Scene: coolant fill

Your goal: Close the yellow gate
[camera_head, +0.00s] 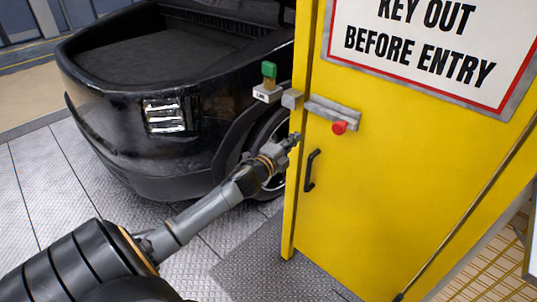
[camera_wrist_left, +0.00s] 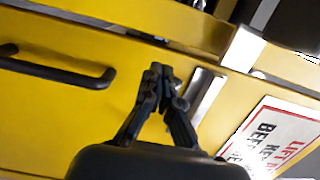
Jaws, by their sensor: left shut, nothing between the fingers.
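The yellow gate (camera_head: 390,180) fills the right side of the head view, with a black handle (camera_head: 312,170) and a grey latch bar with a red knob (camera_head: 339,127) on its face. The gate (camera_wrist_left: 60,115) and its black handle (camera_wrist_left: 60,70) also show in the left wrist view. My left gripper (camera_head: 292,140) is beside the gate's left edge, below the latch and up and left of the handle. In the left wrist view, its fingertips (camera_wrist_left: 157,72) meet with nothing between them. I cannot tell whether it touches the gate. My right gripper is out of view.
A black car (camera_head: 150,110) with its front compartment open stands behind, left of the gate. A green-topped key block (camera_head: 269,72) is at the gate's left edge. A white warning sign (camera_head: 425,45) is on the gate. Metal floor plates (camera_head: 40,185) lie clear at left.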

